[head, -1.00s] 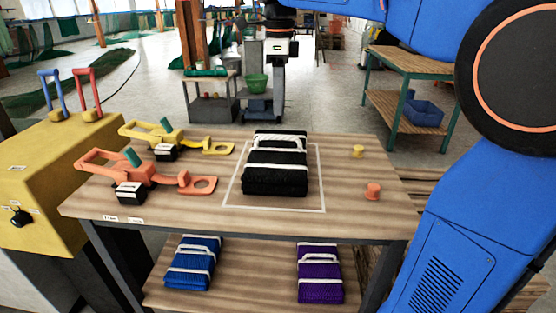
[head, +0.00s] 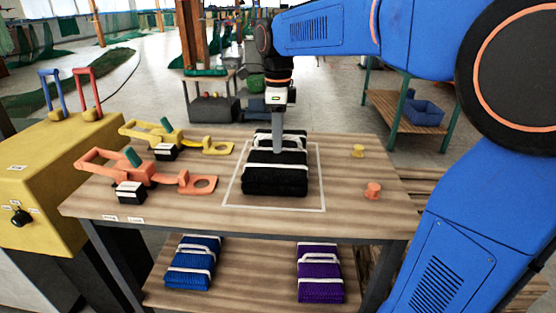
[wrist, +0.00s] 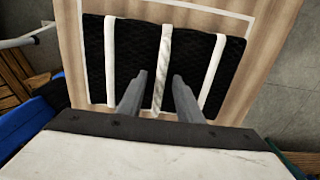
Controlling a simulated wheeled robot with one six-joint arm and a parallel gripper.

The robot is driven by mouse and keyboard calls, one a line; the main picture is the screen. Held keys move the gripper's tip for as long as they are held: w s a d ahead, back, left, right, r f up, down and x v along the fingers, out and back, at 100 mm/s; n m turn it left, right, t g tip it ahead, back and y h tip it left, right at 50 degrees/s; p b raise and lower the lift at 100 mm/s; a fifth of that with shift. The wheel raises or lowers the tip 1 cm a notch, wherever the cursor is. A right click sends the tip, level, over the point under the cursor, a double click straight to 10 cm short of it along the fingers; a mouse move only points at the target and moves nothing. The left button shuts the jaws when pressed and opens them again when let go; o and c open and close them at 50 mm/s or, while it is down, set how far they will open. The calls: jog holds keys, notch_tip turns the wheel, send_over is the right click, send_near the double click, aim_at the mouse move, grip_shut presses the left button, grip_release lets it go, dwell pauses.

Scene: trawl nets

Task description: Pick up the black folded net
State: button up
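The black folded net (head: 276,180) lies inside a white outlined rectangle on the wooden table, with white straps across it. In the wrist view the net (wrist: 131,60) fills the upper middle, with two side straps and a middle strap (wrist: 163,60) that looks like a twisted handle. My gripper (head: 278,150) reaches down over the net. In the wrist view my gripper's two fingers (wrist: 160,78) stand apart, one on each side of the middle strap, with nothing visibly clamped. I cannot tell whether the fingertips touch the net.
Orange (head: 130,171) and yellow (head: 165,138) clamp-like tools lie at the table's left. Two small pegs, yellow (head: 358,151) and orange (head: 373,190), stand at the right. Blue (head: 193,263) and purple (head: 320,272) folded nets lie on the lower shelf. A yellow box (head: 50,160) stands left.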

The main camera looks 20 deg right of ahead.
grip_shut()
dwell(1.4)
